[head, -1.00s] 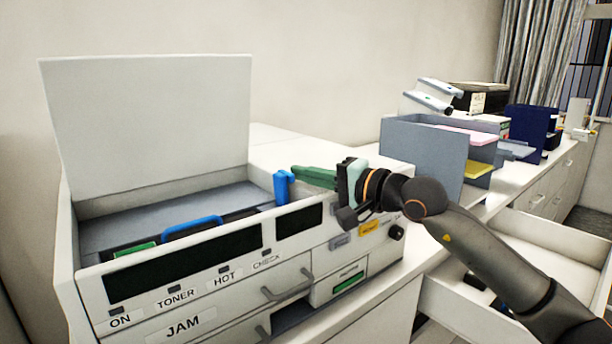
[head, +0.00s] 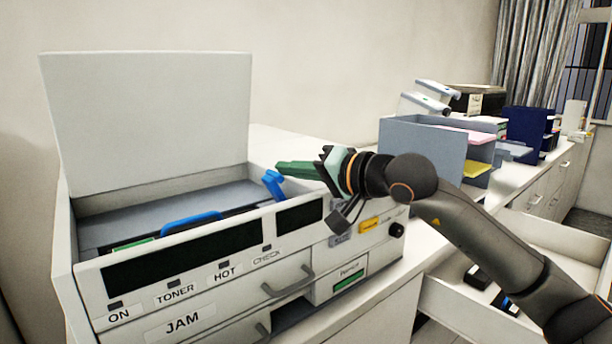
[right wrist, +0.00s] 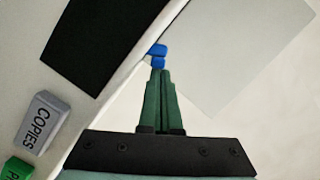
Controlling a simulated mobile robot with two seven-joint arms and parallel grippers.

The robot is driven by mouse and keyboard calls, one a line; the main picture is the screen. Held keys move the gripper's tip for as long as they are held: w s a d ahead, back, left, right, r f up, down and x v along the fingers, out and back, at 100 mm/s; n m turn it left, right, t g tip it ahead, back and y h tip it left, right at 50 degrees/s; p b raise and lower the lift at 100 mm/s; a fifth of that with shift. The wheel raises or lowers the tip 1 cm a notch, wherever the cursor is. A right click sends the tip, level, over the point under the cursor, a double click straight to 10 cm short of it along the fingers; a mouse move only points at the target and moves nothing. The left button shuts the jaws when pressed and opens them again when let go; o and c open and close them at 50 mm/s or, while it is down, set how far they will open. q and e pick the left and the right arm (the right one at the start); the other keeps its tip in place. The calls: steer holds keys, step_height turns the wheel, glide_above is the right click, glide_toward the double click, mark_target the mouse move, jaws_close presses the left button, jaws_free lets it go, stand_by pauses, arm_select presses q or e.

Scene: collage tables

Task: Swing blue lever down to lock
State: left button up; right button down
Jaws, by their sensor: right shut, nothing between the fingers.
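The blue lever (head: 273,184) stands at the right end of the copier's open top bay, tilted with its top toward the left. My right gripper (head: 280,168) is shut and empty, its green fingers pointing left with the tips at the lever's upper part. In the right wrist view the closed fingertips (right wrist: 160,72) meet the lever (right wrist: 158,56); whether they press on it I cannot tell. The copier (head: 290,265) has its lid (head: 150,120) raised. A second blue handle (head: 190,221) lies inside the bay. My left gripper is not in view.
The copier front has a JAM drawer (head: 183,322) and metal handles. A grey divider (head: 420,150) with coloured papers stands behind my right arm. An open white drawer (head: 450,310) lies under that arm, at the lower right.

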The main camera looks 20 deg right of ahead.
mark_target(267, 181)
steer(key=a+n, duration=0.1)
steer(key=n+b, duration=0.1)
steer(key=s+a+n+h, duration=0.1)
steer(key=shift+a+f+n+b, duration=0.35)
steer(key=shift+n, duration=0.05)
steer(key=shift+s+a+f+n+h+b, duration=0.1)
steer(key=shift+a+f+n+h+b, duration=0.15)
steer(key=shift+n, duration=0.25)
steer(key=shift+s+a+f+n+h+b, duration=0.1)
steer(key=shift+a+n+h+b, duration=0.2)
steer(key=shift+n, duration=0.2)
steer(key=shift+s+a+f+n+h+b, duration=0.1)
steer(key=shift+a+f+n+h+b, duration=0.2)
steer(key=shift+n+b, duration=0.2)
steer(key=shift+a, duration=0.15)
steer(key=shift+r, duration=0.45)
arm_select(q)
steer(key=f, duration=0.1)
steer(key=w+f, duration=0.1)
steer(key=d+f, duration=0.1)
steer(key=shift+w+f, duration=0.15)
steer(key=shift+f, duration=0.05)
arm_select(e)
steer(key=s+d+r, duration=0.5)
steer(key=s, duration=0.3)
steer(key=shift+s+r, duration=0.2)
steer(key=shift+s, duration=0.15)
